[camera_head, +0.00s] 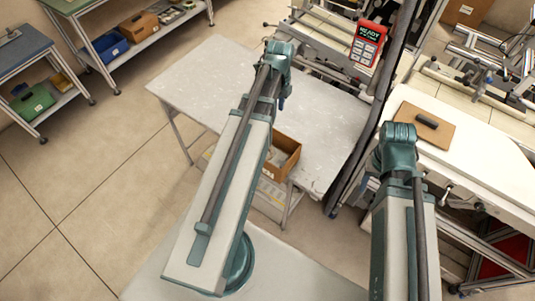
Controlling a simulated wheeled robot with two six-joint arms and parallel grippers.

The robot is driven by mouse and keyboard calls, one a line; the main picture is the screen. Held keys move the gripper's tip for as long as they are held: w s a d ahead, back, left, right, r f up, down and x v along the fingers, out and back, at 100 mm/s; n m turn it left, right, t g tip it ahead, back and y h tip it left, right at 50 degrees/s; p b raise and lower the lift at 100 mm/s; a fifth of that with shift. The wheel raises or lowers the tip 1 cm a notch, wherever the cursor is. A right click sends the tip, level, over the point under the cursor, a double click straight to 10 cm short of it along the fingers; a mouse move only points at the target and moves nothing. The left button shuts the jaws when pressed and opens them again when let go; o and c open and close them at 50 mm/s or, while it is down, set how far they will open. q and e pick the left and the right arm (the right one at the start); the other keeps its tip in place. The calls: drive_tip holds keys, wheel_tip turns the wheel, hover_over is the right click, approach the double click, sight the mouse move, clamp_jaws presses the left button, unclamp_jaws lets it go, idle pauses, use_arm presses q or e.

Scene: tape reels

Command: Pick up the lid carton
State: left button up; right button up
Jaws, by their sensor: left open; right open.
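An open brown carton (287,152) sits near the front edge of the pale table, partly hidden behind my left arm. It has printing low on its front side, and its inside looks greyish. It looks like the lid carton, but I cannot read the print to confirm it. My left arm reaches up across the middle of the view, and its gripper does not show. My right arm stands at the lower right, and its gripper does not show either.
The pale table (205,85) is mostly bare to the left of my arm. A machine frame with a red handheld display (368,42) stands behind it. A brown board (418,126) with a dark block lies on the white bench at right. Shelved carts stand at upper left; the left floor is clear.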

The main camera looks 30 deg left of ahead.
use_arm(q)
drive_tip(key=b, duration=0.6)
hover_over(277, 131)
drive_tip(key=f, duration=0.7)
drive_tip(key=shift+w+a, duration=0.2)
drive_tip(key=shift+a, duration=0.05)
drive_tip(key=f+b, duration=0.5)
drive_tip(key=shift+d+f, duration=0.15)
drive_tip(key=shift+d, duration=0.05)
clamp_jaws()
drive_tip(key=shift+s, duration=0.1)
idle(0.3)
